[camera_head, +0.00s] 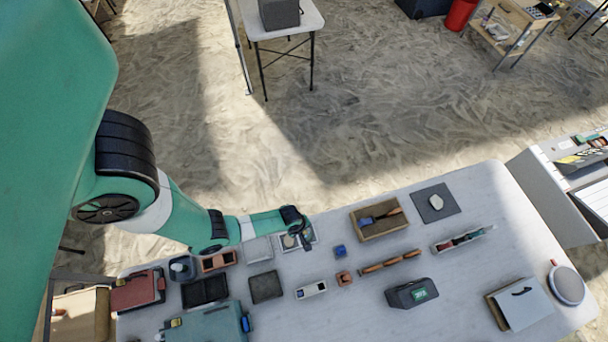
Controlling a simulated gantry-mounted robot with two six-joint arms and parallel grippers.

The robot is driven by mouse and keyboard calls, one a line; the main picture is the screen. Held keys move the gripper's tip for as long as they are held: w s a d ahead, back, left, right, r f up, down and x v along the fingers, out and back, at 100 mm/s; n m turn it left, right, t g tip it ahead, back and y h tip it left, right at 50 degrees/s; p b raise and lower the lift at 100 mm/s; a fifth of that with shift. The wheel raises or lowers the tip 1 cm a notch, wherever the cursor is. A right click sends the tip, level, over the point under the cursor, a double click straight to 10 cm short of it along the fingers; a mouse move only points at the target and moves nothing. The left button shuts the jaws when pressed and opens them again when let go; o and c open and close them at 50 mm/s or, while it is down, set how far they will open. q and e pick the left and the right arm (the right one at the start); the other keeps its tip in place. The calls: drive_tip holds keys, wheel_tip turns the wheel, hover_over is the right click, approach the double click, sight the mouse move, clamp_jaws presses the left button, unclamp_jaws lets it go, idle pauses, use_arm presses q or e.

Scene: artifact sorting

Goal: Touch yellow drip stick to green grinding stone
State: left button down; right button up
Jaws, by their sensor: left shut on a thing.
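My left gripper (306,243) reaches in from the left and is low over a pale shallow tray (314,232) near the far edge of the table. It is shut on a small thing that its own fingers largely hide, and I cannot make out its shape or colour. A round beige piece (289,241) shows in the tray beside the fingers. I cannot make out a yellow drip stick or a green grinding stone for certain. My right gripper is not in view.
The white table (450,290) holds a brown tray (378,232) with a blue-handled tool, a grey mat (448,205) with a pale stone, a dark green-labelled case (411,293), a blue block (340,251) and a clipboard (522,303). Bare tabletop lies around the case.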

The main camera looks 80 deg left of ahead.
use_arm(q)
drive_tip(key=shift+r+p, duration=2.95)
drive_tip(key=shift+r, duration=0.35)
